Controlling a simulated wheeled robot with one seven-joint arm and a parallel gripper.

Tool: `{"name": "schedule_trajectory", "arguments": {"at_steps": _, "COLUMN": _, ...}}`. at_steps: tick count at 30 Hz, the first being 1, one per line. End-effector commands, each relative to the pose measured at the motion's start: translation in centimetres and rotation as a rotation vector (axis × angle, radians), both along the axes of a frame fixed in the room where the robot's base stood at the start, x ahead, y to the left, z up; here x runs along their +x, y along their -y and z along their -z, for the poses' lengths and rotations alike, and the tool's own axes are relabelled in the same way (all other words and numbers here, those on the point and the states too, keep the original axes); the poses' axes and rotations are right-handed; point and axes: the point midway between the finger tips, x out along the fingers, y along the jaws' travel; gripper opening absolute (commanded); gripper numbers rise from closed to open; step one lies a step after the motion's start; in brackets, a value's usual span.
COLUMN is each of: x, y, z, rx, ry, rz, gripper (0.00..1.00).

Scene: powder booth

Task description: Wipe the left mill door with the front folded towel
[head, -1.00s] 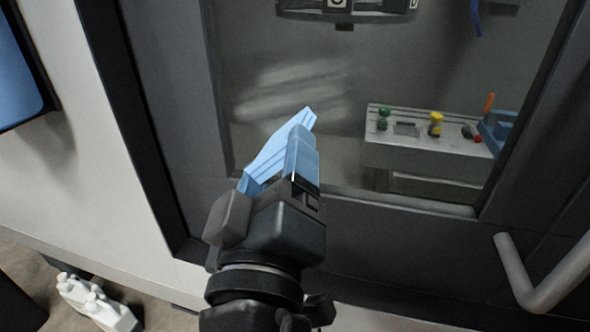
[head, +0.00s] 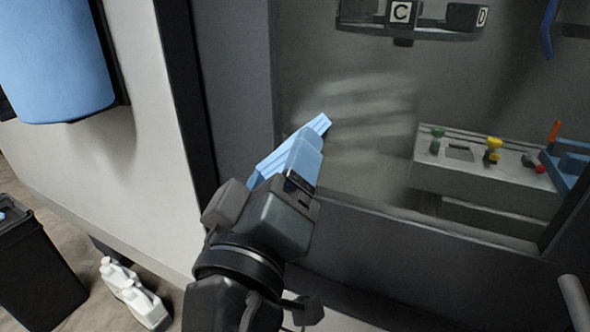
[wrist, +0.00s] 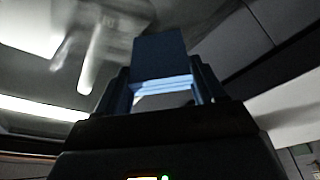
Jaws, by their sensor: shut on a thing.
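The mill door is a dark grey frame (head: 232,110) around a large window (head: 320,85). Pale hazy streaks (head: 365,110) show on the glass. My gripper (head: 297,160) is shut on the blue folded towel (head: 276,160). The towel is at the lower left of the window in the head view, just left of the streaks; I cannot tell whether it touches the glass. In the wrist view the folded towel (wrist: 158,55) stands up between the fingers.
Behind the glass are a grey fixture with coloured knobs (head: 440,165) and a lettered tool holder (head: 410,15). A bar handle (head: 575,300) is at the lower right. At left are a blue roll (head: 55,60), a dark bin (head: 40,265) and white bottles (head: 135,290) on the floor.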

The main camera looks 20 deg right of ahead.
Motion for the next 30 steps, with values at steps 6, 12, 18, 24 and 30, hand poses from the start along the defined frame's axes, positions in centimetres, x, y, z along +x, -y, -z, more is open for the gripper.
{"name": "schedule_trajectory", "arguments": {"at_steps": 6, "x": 1.4, "y": -1.2, "z": 0.1, "rx": 0.001, "ry": 0.001, "rz": 0.001, "gripper": 0.45}}
{"name": "schedule_trajectory", "arguments": {"at_steps": 12, "x": 1.9, "y": -1.6, "z": -0.1, "rx": 0.0, "ry": -0.001, "rz": 0.001, "gripper": 0.45}}
{"name": "schedule_trajectory", "arguments": {"at_steps": 18, "x": 1.8, "y": -1.7, "z": -1.3, "rx": 0.002, "ry": 0.001, "rz": 0.0, "gripper": 0.36}}
{"name": "schedule_trajectory", "arguments": {"at_steps": 24, "x": 1.3, "y": -1.3, "z": -1.3, "rx": 0.0, "ry": 0.0, "rz": 0.0, "gripper": 0.36}}
{"name": "schedule_trajectory", "arguments": {"at_steps": 30, "x": 0.0, "y": -0.2, "z": -1.3, "rx": 0.0, "ry": 0.0, "rz": 0.0, "gripper": 0.36}}
